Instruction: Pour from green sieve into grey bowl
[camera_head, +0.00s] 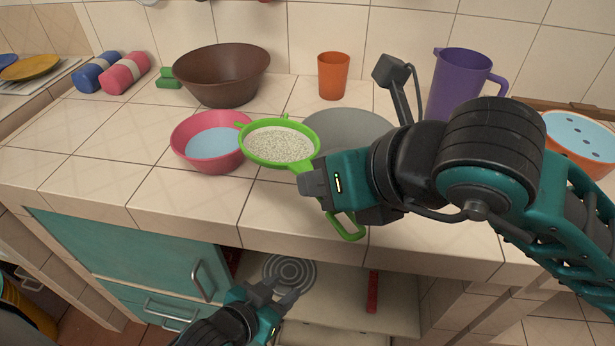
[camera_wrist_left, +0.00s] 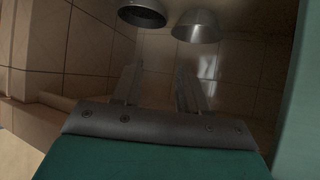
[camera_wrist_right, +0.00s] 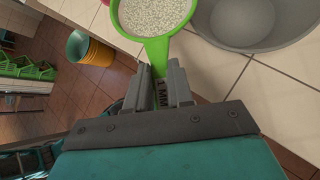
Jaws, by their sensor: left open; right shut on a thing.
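The green sieve (camera_head: 280,144) is full of pale grains and looks about level. My right gripper (camera_head: 306,178) is shut on its handle; the right wrist view shows the handle (camera_wrist_right: 156,52) between the fingers (camera_wrist_right: 158,88). The sieve is above the counter, left of the grey bowl (camera_head: 345,127). The grey bowl stands on the counter, partly hidden behind the right gripper and sieve; its inside looks empty in the right wrist view (camera_wrist_right: 250,22). My left gripper (camera_head: 276,292) is open and empty, low in front of the counter; its fingers (camera_wrist_left: 160,90) are apart.
A pink bowl (camera_head: 190,148) with blue contents stands left of the sieve. Behind are a brown bowl (camera_head: 225,78), an orange cup (camera_head: 333,75) and a purple jug (camera_head: 458,85). An orange container with a blue top (camera_head: 583,140) is at right. The front-left counter is clear.

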